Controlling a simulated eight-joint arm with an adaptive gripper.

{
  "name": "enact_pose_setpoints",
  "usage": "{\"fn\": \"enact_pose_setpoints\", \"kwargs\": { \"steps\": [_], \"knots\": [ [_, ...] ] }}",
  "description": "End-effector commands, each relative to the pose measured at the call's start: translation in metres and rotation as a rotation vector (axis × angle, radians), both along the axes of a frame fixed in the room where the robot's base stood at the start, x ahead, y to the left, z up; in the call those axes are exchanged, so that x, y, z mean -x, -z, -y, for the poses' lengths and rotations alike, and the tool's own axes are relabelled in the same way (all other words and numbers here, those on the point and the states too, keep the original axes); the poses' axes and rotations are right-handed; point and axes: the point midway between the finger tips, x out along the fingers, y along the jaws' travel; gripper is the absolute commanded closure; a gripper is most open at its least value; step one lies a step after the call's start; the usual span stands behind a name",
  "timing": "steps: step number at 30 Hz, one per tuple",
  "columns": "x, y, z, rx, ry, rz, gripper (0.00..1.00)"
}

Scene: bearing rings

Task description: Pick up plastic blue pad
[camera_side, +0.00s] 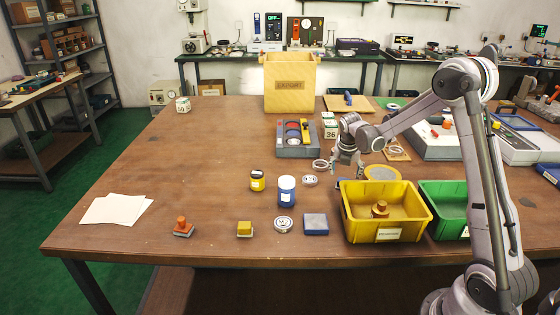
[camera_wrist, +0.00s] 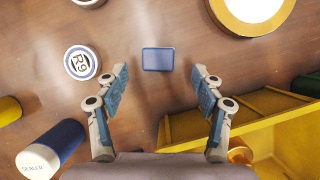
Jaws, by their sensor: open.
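My gripper (camera_wrist: 160,82) is open and empty, with one finger on each side of the picture. In the side view my gripper (camera_side: 346,168) points down behind the yellow bin's left rear corner. The small pad cannot be made out there. A larger blue-grey square pad (camera_side: 316,224) lies near the table's front, left of the yellow bin, apart from my gripper.
The yellow bin (camera_side: 388,221) stands close to my gripper, with its wall (camera_wrist: 215,124) at the lower right of the wrist view. A blue jar (camera_side: 287,190), a yellow jar (camera_side: 257,181) and an R9 disc (camera_wrist: 82,64) are left. A round yellow-rimmed piece (camera_wrist: 275,20) lies upper right.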

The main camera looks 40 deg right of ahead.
Motion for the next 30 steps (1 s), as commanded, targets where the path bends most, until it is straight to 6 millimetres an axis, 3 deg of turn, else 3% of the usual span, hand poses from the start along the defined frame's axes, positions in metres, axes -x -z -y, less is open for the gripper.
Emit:
{"fn": "enact_pose_setpoints", "kwargs": {
  "steps": [9, 19, 20, 25, 30],
  "knots": [
    [-0.008, 0.035, 0.010, 0.000, 0.002, 0.001, 0.32],
    [-0.008, 0.040, 0.012, 0.000, 0.001, 0.000, 0.32],
    [-0.008, 0.040, 0.012, 0.000, 0.001, 0.000, 0.38],
    [-0.009, 0.040, 0.012, 0.000, 0.001, 0.000, 0.87],
    [-0.008, 0.040, 0.012, 0.000, 0.001, 0.000, 0.90]
  ]
}}
